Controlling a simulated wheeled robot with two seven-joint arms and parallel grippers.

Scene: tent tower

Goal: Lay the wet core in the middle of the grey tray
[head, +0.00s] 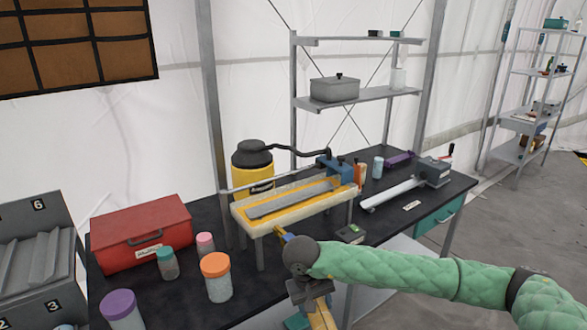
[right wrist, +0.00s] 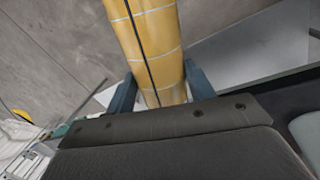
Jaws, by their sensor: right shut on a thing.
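My right gripper (head: 312,302) is low in the head view, in front of the bench; in the right wrist view (right wrist: 161,92) its two blue-grey fingers are shut on the core. The core (right wrist: 148,45) is a tan-yellow cylinder with a dark lengthwise line and pale cross bands. In the head view part of the core (head: 322,317) shows below the gripper; the rest is mostly hidden. A long grey tray-like bed (head: 290,202) lies in a yellow-lined, cream-framed stand on the bench, beyond the gripper. The core is apart from it. My left gripper is not in view.
A red box (head: 140,232) and several lidded jars, one orange-topped (head: 216,278), stand at the left of the dark bench. A grey numbered rack (head: 35,250) is at far left. A yellow tank (head: 252,168) stands behind; a white-railed device (head: 395,190) is right.

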